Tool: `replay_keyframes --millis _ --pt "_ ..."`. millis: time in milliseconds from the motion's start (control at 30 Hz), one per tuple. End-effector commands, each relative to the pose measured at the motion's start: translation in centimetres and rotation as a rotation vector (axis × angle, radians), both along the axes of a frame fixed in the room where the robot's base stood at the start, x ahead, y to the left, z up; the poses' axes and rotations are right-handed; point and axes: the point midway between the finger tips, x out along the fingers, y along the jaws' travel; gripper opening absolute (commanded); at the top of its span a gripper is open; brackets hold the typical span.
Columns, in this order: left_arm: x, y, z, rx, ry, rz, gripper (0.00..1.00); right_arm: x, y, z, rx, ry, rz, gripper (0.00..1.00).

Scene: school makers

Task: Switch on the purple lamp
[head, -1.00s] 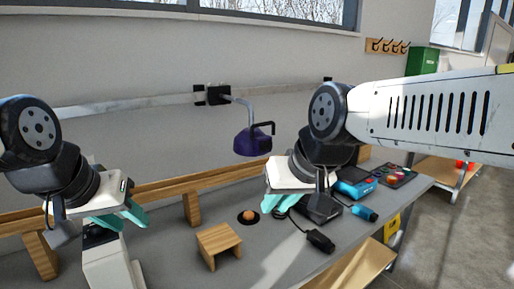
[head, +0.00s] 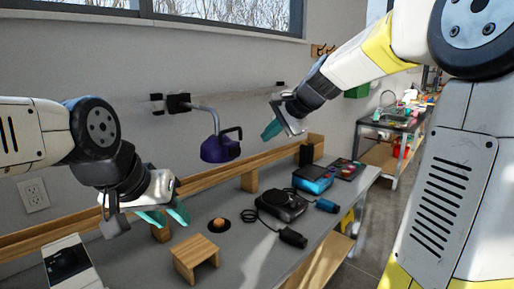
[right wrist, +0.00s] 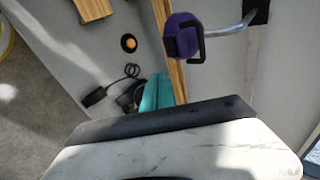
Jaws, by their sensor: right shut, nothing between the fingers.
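The purple lamp (head: 220,148) hangs from a grey bent arm on the wall, with a black handle-shaped bar on its right side. No glow shows on it. It also shows at the top of the right wrist view (right wrist: 181,36). My right gripper (head: 270,131) is shut and empty, raised to the right of the lamp and apart from it. Its teal fingers (right wrist: 156,92) are together in the right wrist view, below and left of the lamp. My left gripper (head: 166,218) is open and empty, low over the table's left part.
On the grey table (head: 245,262) are a small wooden stand (head: 194,257), an orange-brown knob in a dark ring (head: 218,225), a black device with a cable (head: 283,204) and a blue device (head: 313,178). A wooden rail (head: 215,187) runs along the back. Air around the lamp's front is free.

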Motion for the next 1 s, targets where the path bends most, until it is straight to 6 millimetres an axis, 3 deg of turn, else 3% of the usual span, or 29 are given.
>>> replay_keyframes --millis 467,1000 --pt "0.0 0.0 0.0 0.000 0.000 0.000 0.36 0.5 0.4 -0.5 0.004 0.004 -0.003 0.00" --pt "0.0 0.0 0.0 0.000 0.000 0.000 0.36 6.6 5.2 -7.0 0.002 0.002 0.000 0.00"
